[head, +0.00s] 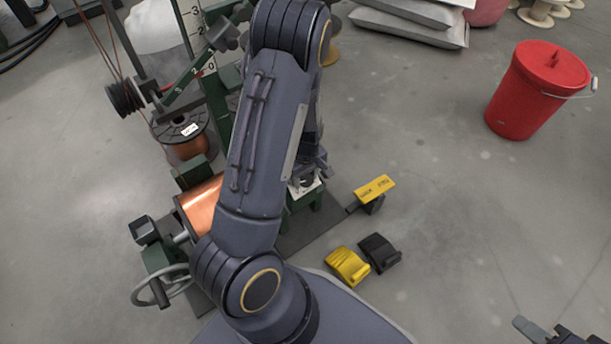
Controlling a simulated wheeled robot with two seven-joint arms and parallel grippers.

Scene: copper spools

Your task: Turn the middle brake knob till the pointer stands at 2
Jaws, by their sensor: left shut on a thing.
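My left arm crosses the middle of the view and hides much of the green machine (221,105). My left gripper (308,176) is partly hidden behind the arm. It is low over a white plate (311,190) on a green block and is shut on what appears to be a brake knob there. The knob and its pointer are hidden, so I cannot read its setting or tell which knob it is. My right gripper (556,331) is at the bottom right edge, cut off and away from the machine; its opening is unclear.
A copper spool (201,204) and a hand crank (160,288) are left of my arm. A numbered upright scale (205,45) stands behind. A yellow-topped pedal (375,188), yellow (346,267) and black (380,253) blocks and a red bucket (536,92) are right. Floor between is clear.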

